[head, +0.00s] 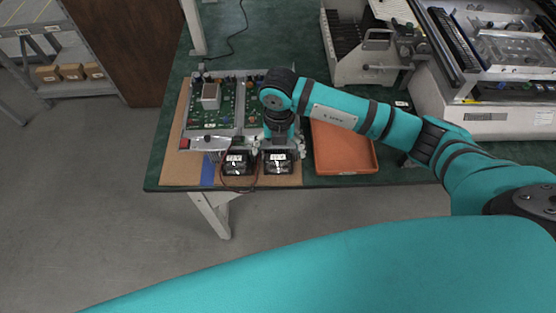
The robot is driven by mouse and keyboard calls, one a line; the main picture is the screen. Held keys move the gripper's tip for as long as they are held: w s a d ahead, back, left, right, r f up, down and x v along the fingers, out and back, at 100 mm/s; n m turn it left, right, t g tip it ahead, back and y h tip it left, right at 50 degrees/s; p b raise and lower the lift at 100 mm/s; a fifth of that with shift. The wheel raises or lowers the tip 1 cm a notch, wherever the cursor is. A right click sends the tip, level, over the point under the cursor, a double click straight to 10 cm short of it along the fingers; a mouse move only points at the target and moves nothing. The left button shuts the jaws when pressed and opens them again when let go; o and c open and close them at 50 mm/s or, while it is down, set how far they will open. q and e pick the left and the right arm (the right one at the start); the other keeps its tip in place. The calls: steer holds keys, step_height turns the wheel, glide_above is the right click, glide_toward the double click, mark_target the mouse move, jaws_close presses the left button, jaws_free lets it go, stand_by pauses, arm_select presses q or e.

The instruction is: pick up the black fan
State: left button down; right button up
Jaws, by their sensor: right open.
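Two black fans with white labels sit side by side at the front edge of the table, in front of a device with an open green circuit board (215,100). One is the left fan (238,164), with a thin dark wire looping around it. The other is the right fan (279,165). My right gripper (279,150) points down at the right fan, open, with a finger at each side of its back part. Whether the fingers touch the fan cannot be told. My left gripper is not in view.
An empty orange tray (342,150) lies just right of the gripper on the green table (290,50). A brown board (175,165) lies under the device. Grey machines (480,118) stand at the right. A shelf with small boxes (72,72) is at the far left.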

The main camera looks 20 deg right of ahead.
mark_target(278, 156)
step_height(278, 156, down, 4)
steer(key=shift+s+a+r+p, duration=0.1)
steer(key=shift+r+p, duration=0.05)
steer(key=shift+p, duration=0.45)
steer(key=shift+f, duration=0.4)
steer(key=shift+c, duration=0.2)
steer(key=c, duration=1.1)
steer(key=shift+r, duration=0.2)
step_height(278, 156, up, 4)
steer(key=p, duration=0.3)
steer(key=shift+s+a+r+p, duration=0.8)
steer(key=shift+s+a+p, duration=0.6)
steer(key=shift+s, duration=0.9)
steer(key=shift+s+a+r+p, duration=0.8)
steer(key=shift+s+a+p, duration=0.55)
steer(key=shift+s, duration=1)
steer(key=shift+s+a+r+p, duration=0.8)
steer(key=shift+s+a+p, duration=0.6)
steer(key=shift+s, duration=0.9)
